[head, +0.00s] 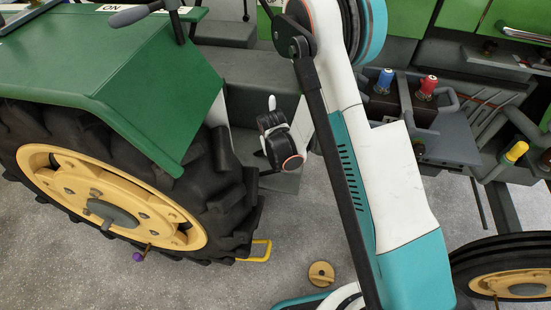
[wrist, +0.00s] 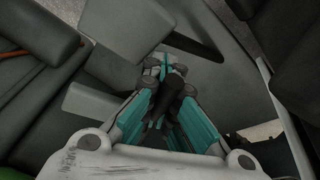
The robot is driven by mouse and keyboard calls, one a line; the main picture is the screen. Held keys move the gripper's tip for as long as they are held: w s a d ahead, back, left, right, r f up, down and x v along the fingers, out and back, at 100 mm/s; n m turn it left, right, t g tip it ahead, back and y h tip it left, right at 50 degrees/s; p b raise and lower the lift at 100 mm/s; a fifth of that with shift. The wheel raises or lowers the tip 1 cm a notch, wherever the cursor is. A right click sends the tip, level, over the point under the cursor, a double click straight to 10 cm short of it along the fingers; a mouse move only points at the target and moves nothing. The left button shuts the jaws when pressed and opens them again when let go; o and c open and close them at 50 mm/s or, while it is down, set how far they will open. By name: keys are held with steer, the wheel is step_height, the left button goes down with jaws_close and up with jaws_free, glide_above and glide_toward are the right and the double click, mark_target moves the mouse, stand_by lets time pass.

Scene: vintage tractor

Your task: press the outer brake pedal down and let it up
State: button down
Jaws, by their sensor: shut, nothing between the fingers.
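My gripper (wrist: 166,68) is shut and empty in the wrist view, its teal fingers meeting near a grey floor plate. A pale grey flat pad (wrist: 93,105) lies just left of the fingers; it may be a brake pedal, but I cannot tell whether it is the outer one. A darker grey block (wrist: 40,32) is at the upper left. In the head view my wrist reaches down beside the tractor's grey body, between the rear wheel (head: 115,195) and my forearm. The fingertips and pedals cannot be made out there.
The green fender (head: 110,80) stands left of my wrist. A yellow loop handle (head: 257,251) and a round tan cap (head: 321,273) are low down near the wheel. Blue (head: 385,78), red (head: 427,86) and yellow (head: 516,151) knobs are at right.

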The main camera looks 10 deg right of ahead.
steer(key=shift+s+d+f, duration=0.2)
steer(key=shift+d+f, duration=0.25)
steer(key=shift+f, duration=0.05)
steer(key=shift+s+d+f, duration=0.15)
steer(key=shift+d+f, duration=0.25)
steer(key=shift+f, duration=0.05)
stand_by(1.7)
stand_by(0.4)
steer(key=w+a+r+p, duration=0.2)
steer(key=a+r, duration=0.2)
steer(key=r, duration=0.1)
steer(key=shift+a+r, duration=0.15)
steer(key=shift+a, duration=0.15)
stand_by(0.6)
steer(key=shift+a+r+p, duration=0.1)
steer(key=shift+p, duration=0.2)
steer(key=shift+w+a+r+p, duration=0.3)
steer(key=shift+a+r+p, duration=0.1)
steer(key=shift+a+r, duration=0.45)
steer(key=shift+w+a+r+p, duration=0.35)
steer(key=shift+a+r, duration=0.3)
steer(key=shift+r, duration=0.25)
